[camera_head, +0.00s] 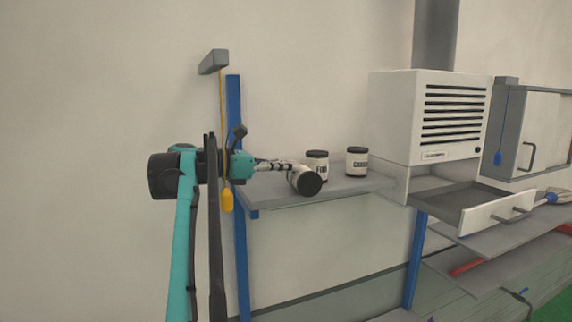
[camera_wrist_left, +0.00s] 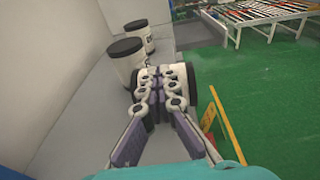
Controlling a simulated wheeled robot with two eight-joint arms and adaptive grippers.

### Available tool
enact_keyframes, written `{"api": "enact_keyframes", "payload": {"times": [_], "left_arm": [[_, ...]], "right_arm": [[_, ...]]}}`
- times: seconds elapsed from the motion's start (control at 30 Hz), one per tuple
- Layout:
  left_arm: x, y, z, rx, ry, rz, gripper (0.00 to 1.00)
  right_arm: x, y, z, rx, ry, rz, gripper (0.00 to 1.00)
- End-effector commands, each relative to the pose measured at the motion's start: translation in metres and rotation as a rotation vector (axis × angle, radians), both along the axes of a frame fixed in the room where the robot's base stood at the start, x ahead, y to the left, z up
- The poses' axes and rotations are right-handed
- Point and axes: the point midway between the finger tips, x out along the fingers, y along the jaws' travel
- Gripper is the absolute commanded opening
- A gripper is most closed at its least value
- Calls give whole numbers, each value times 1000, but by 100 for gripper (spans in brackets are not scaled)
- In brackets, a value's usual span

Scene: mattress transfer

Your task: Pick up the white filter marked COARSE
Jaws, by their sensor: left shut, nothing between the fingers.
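The white filter marked COARSE (camera_head: 357,164) stands upright with a black lid towards the right of a grey shelf (camera_head: 345,190). In the left wrist view, the farther upright filter (camera_wrist_left: 137,30) appears to be it. A white filter marked FINE (camera_head: 317,170) stands to its left, and seems to be the nearer upright one (camera_wrist_left: 124,67) in the wrist view. A third white cylinder (camera_head: 299,180) lies on its side, black end towards the head camera. My left gripper (camera_head: 288,168) is shut and empty right beside it, left of FINE. In the wrist view the fingers (camera_wrist_left: 164,78) partly hide this cylinder.
A white louvred unit (camera_head: 395,115) stands right of the shelf, with an open drawer (camera_head: 497,212) below it. A blue post (camera_head: 235,120) rises at the shelf's left end. A yellow pull handle (camera_head: 227,199) hangs near my left arm.

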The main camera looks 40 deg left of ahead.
Motion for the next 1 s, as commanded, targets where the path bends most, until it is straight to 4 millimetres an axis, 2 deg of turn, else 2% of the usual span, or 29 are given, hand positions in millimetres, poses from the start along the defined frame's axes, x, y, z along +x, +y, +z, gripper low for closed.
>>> {"api": "enact_keyframes", "payload": {"times": [0.17, 0.37, 1.0], "left_arm": [[-2, 1, -1, 1, 2, 1, 0], [-34, 18, 0, 1, 2, 5, 0], [-30, 15, 0, 0, 1, 0, 0]], "right_arm": [[0, 0, 0, 0, 0, 0, 0], [0, 0, 2, 0, 0, 0, 0], [0, 0, 1, 0, 0, 0, 0]]}}
